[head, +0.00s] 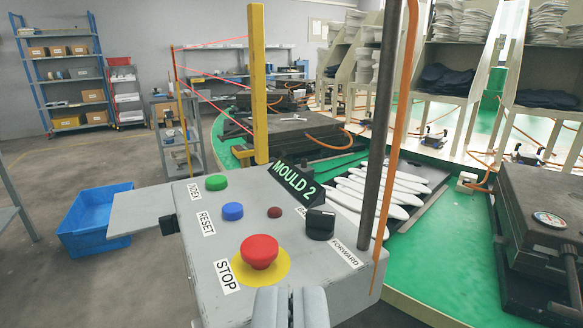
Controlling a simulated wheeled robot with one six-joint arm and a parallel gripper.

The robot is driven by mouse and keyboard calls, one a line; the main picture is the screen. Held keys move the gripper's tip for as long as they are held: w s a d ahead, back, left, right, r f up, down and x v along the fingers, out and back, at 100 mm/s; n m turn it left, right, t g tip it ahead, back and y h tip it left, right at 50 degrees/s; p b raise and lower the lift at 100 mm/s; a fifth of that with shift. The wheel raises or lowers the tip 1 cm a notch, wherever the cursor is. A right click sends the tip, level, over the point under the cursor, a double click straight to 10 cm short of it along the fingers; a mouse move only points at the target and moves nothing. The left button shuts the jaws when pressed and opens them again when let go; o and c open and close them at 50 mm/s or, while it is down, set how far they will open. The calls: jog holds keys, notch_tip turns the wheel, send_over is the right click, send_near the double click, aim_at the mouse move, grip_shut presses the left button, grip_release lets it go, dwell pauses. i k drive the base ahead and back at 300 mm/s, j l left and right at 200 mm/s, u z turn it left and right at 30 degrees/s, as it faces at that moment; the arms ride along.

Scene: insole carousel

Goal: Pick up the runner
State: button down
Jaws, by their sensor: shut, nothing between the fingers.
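My gripper (290,306) shows at the bottom centre, its two grey fingers together with nothing between them. It is in front of the grey control box (190,250) marked MOULD 2. Several white elongated pieces (375,186) lie side by side on a dark open mould plate (432,178) behind the box, apart from my gripper. The box and a dark post hide part of them. I cannot tell which white part, if any, is the runner.
The box carries a red stop button (259,251), a green button (216,182), a blue button (232,211) and a black knob (320,223). A dark post (378,130), an orange hose (402,110) and a yellow post (258,85) stand nearby. A blue bin (92,218) is on the floor.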

aim_at(295, 118)
jog(key=i+j, duration=0.1)
jog(key=j, duration=0.9)
jog(key=i+j, duration=0.15)
jog(key=j, duration=0.35)
jog(key=i+j, duration=0.35)
jog(key=i+j+z, duration=0.1)
jog(key=i+j, duration=0.2)
jog(key=j, duration=0.2)
jog(key=i+j, duration=0.65)
jog(key=j, duration=0.25)
jog(key=i, duration=0.5)
jog(key=i+j+z, duration=0.1)
jog(key=i, duration=0.35)
jog(key=i+j+z, duration=0.1)
jog(key=i, duration=0.4)
jog(key=i+l, duration=0.25)
jog(key=l, duration=0.15)
jog(key=i+l, duration=0.2)
jog(key=l, duration=0.2)
jog(key=i+l, duration=0.25)
jog(key=l, duration=0.2)
jog(key=k+l, duration=0.2)
jog(key=l, duration=0.15)
